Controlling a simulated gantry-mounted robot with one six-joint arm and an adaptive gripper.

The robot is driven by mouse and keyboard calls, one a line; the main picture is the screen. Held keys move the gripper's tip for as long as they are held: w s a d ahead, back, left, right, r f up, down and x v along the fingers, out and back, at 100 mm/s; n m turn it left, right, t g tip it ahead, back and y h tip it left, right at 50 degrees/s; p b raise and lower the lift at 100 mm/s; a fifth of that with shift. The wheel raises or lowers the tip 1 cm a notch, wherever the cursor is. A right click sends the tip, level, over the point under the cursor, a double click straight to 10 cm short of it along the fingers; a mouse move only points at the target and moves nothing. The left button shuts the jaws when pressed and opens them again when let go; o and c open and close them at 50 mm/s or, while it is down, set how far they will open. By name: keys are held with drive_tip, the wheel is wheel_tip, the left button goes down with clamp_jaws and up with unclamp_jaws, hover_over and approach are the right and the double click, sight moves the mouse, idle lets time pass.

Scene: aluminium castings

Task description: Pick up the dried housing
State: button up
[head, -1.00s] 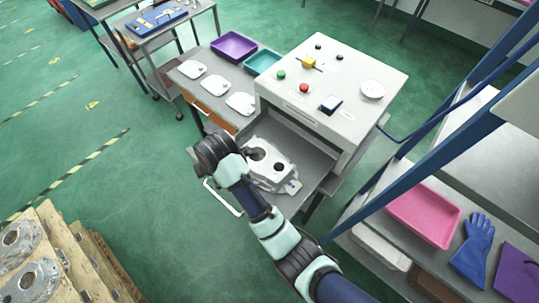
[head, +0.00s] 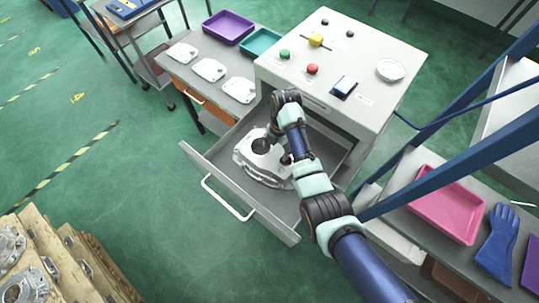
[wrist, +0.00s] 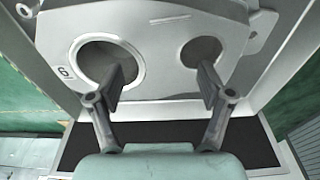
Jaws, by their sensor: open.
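The housing (head: 258,172), a pale grey aluminium casting with large round holes, lies in the open grey drawer (head: 221,182) of the white cabinet. My gripper (wrist: 160,82) is open above it, pointing down. In the wrist view the housing (wrist: 152,62) fills the upper middle, with two round holes and a mark resembling "6" or "9" at its left. One fingertip shows over each hole. I cannot tell whether they reach inside or touch the metal. In the head view my arm covers the housing's right part.
The cabinet top (head: 372,46) carries coloured buttons and a white round dish (head: 390,70). Drawer walls stand close around the housing. Purple (head: 228,27) and teal (head: 262,43) trays and white parts lie on the side table. Shelves with a pink tray (head: 447,205) stand right.

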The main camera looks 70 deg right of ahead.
drive_tip(key=shift+a+f, duration=0.1)
drive_tip(key=shift+f, duration=0.85)
drive_tip(key=shift+w, duration=0.1)
clamp_jaws()
drive_tip(key=shift+r, duration=0.15)
